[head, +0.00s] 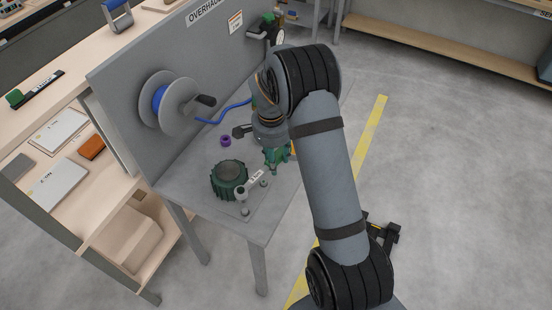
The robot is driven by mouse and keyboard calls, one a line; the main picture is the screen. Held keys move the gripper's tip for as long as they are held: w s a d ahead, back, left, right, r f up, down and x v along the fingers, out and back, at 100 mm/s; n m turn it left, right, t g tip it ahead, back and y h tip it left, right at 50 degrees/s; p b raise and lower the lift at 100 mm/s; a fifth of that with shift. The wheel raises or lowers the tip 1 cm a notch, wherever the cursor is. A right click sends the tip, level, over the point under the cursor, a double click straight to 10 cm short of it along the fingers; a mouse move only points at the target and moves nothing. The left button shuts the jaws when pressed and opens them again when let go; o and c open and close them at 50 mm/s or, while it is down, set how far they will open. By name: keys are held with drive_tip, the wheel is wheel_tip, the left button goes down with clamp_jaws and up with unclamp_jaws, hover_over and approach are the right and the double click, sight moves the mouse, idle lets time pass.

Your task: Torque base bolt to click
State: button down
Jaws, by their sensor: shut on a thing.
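A dark green ribbed round housing (229,179) stands upright on the grey bench top. Beside it, a light grey bar tool with a white tag, apparently the torque wrench (252,187), has its round head at the lower left, low over the base plate. Its other end runs up to my gripper (275,163). The gripper has green fingers, points down and appears shut on this tool; my arm hides part of it. Small grey bolts (245,212) show at the front of the plate. I cannot tell whether the wrench head is seated on a bolt.
A grey upright panel (120,85) backs the bench and carries a reel (167,103) with blue cable. A purple ring (225,140) lies behind the housing. A wooden shelf unit (60,150) stands at left. The floor right of the yellow line is mostly clear.

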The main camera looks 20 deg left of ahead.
drive_tip(key=shift+w, duration=0.15)
drive_tip(key=shift+b, duration=0.35)
drive_tip(key=shift+f, duration=0.25)
wheel_tip(320, 180, down, 7)
drive_tip(key=b, duration=0.7)
drive_tip(key=shift+r+b, duration=0.2)
drive_tip(key=shift+b, duration=0.15)
drive_tip(key=shift+f+b, duration=0.1)
drive_tip(key=shift+b, duration=0.5)
idle(0.4)
